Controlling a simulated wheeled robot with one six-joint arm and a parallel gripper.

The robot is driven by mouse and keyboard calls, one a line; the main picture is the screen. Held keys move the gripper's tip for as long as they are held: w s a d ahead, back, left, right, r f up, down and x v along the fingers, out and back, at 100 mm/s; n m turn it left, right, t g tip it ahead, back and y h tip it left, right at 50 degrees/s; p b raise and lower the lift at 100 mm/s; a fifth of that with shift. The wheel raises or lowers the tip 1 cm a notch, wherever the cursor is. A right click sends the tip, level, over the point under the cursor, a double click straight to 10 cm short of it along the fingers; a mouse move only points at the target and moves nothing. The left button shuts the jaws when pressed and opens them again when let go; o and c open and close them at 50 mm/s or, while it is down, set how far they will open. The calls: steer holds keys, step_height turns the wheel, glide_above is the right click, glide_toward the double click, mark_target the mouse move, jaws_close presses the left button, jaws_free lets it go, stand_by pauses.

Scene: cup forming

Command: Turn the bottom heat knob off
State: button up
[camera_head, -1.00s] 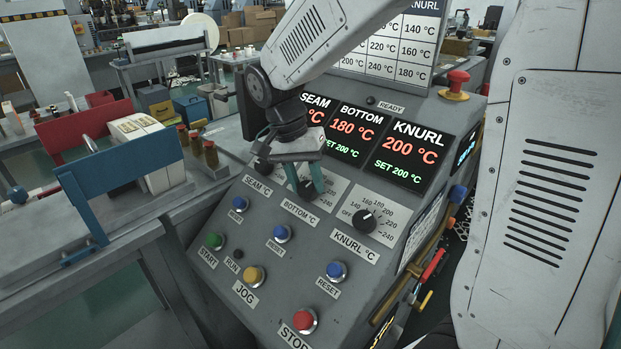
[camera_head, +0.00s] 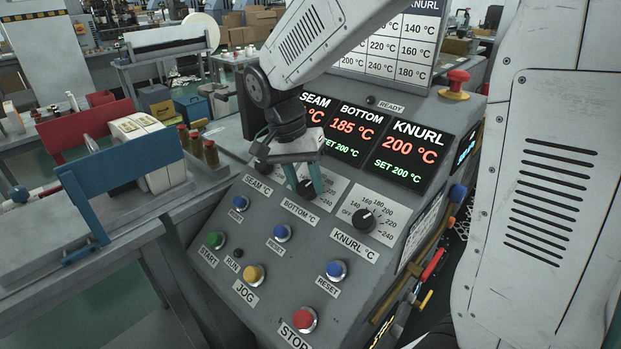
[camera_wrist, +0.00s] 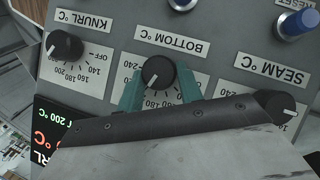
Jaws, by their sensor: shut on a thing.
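The BOTTOM display (camera_head: 352,130) reads 185 °C in red, with a green set line of 200 °C partly covered by my gripper.
The knurl knob (camera_head: 364,220) stands to the right, and the seam knob (camera_wrist: 277,107) is close beside my gripper. Blue reset buttons (camera_head: 282,233), a green start button (camera_head: 215,240), a yellow jog button (camera_head: 254,275) and a red stop button (camera_head: 303,319) sit lower on the sloped panel.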

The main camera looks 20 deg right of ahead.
steer(key=shift+w+a, duration=0.15)
steer(key=shift+a, duration=0.05)
steer(key=o, duration=1)
steer(key=shift+a, duration=0.15)
steer(key=shift+d, duration=0.2)
steer(key=v, duration=0.8)
